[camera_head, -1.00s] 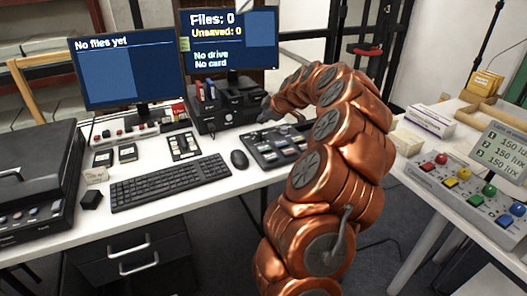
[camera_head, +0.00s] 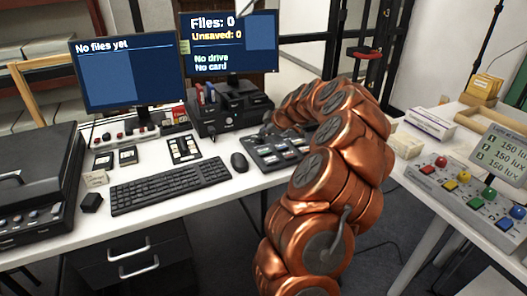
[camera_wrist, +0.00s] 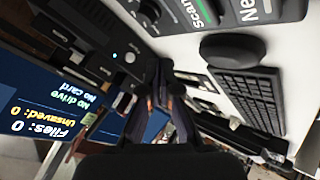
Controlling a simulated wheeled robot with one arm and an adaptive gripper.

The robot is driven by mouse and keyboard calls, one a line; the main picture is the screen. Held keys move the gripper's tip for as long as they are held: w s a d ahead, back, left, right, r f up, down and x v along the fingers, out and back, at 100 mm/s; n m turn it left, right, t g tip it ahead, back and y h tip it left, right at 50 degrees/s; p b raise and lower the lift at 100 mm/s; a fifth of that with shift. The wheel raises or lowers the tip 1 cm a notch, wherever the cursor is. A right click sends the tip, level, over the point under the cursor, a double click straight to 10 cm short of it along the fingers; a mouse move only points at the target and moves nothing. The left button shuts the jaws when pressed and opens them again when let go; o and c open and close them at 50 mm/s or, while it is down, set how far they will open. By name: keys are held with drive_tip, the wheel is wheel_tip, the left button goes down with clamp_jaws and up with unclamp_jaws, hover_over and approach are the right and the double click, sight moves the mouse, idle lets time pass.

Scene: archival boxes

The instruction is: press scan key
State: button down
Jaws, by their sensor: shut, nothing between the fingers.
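The black key panel (camera_head: 262,155) lies on the white desk to the right of the mouse, partly hidden by my arm. In the wrist view, a key with a green "Scan" label (camera_wrist: 205,12) shows at the top edge, cut off by the frame. My gripper (camera_wrist: 161,72) is shut and empty. Its tips appear below the Scan key in the wrist picture, apart from it. In the head view, my gripper is mostly hidden behind my copper arm.
A mouse (camera_head: 239,162) and keyboard (camera_head: 170,185) lie left of the panel. A black computer unit (camera_head: 232,112) stands behind it under a monitor (camera_head: 228,45) reading "Files: 0". Another monitor (camera_head: 128,72) reads "No files yet". A side table holds a coloured-button box (camera_head: 465,190).

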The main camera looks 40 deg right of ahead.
sight(265, 152)
wheel_tip(265, 152, down, 4)
drive_tip(key=shift+r+b, duration=0.2)
drive_tip(key=shift+b, duration=0.6)
drive_tip(key=shift+f+b, duration=0.65)
drive_tip(key=shift+f+b, duration=0.95)
drive_tip(key=shift+b, duration=0.7)
idle(1.1)
drive_tip(key=shift+r, duration=0.15)
drive_tip(key=shift+r+b, duration=0.3)
drive_tip(key=shift+r, duration=0.5)
drive_tip(key=shift+r, duration=0.1)
drive_tip(key=shift+r, duration=2.4)
